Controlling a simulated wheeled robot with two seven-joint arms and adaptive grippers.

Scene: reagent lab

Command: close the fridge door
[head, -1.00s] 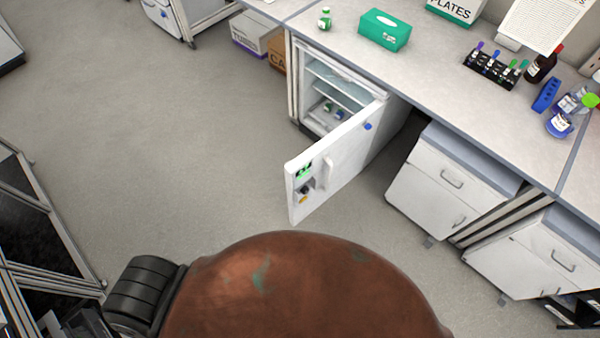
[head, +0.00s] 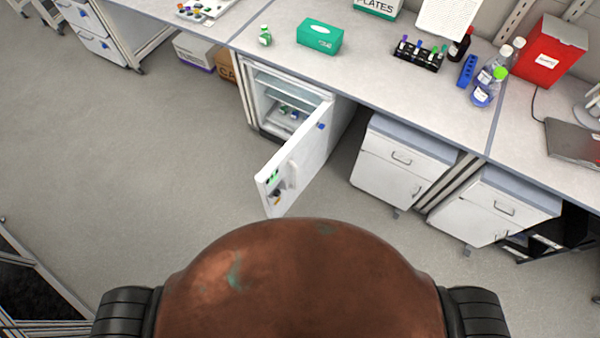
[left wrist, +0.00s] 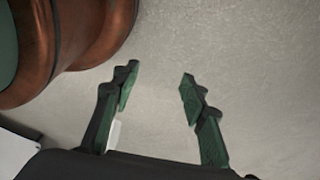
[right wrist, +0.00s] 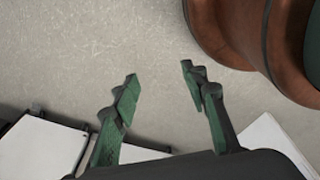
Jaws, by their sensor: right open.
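The small white fridge (head: 262,103) stands under the bench in the head view. Glass shelves and a few small bottles (head: 287,110) show inside. My left gripper (left wrist: 155,92) is open and empty above the floor in the left wrist view. My right gripper (right wrist: 158,85) is open and empty in the right wrist view. Neither gripper shows in the head view, and both are apart from the door.
White drawer cabinets (head: 400,165) stand to the right of the door. The bench top (head: 370,75) holds a green tissue box (head: 319,37), a tube rack (head: 418,56), bottles and a red bin (head: 549,52).

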